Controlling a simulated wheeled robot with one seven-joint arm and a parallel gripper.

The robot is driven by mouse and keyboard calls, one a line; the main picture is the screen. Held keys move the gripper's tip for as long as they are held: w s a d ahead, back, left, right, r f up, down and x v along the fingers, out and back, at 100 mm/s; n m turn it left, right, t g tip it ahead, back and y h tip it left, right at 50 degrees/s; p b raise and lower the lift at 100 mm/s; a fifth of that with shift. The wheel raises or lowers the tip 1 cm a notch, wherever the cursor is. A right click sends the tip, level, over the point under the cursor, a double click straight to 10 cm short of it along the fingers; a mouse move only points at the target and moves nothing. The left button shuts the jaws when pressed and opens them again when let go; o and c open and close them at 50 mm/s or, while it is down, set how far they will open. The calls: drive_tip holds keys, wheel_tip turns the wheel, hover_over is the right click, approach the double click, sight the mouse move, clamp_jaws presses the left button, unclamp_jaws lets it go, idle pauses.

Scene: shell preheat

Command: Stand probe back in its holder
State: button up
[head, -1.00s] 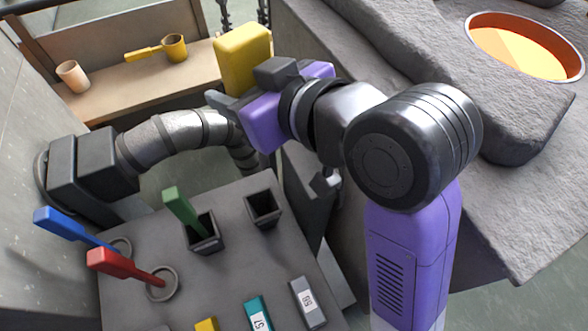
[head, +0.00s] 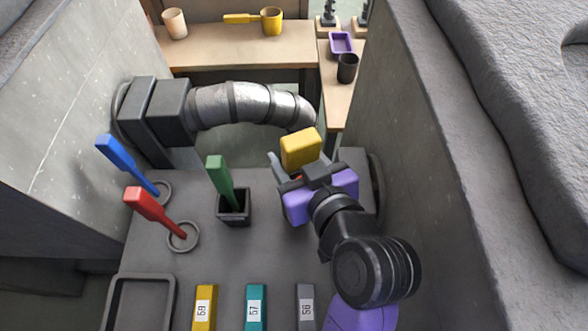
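My gripper (head: 298,170) is at the right part of the grey bench, with its fingers either side of a probe with a thick yellow block-shaped handle (head: 300,148). The gripper appears shut on it, with the handle sticking up above the fingers. A small red patch shows below the handle; the probe's lower end is hidden by the gripper. A green probe (head: 218,178) stands slightly tilted in a square dark holder (head: 234,219). The second square holder seen earlier, to the right of the green one, is hidden behind my gripper now.
Blue (head: 124,163) and red (head: 151,208) handled tools lean in round rings at left. Yellow (head: 205,308), teal (head: 256,308) and grey (head: 306,308) labelled blocks lie in front, beside an empty tray (head: 140,279). A thick duct (head: 245,103) crosses behind; stone walls flank the bench.

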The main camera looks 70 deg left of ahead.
drive_tip(key=shift+f, duration=2.8)
drive_tip(key=o, duration=1.4)
drive_tip(key=shift+c, duration=0.2)
drive_tip(key=shift+r, duration=0.2)
drive_tip(key=b+v, duration=0.1)
drive_tip(key=v, duration=1.1)
drive_tip(key=shift+f+b, duration=0.15)
drive_tip(key=shift+b, duration=0.15)
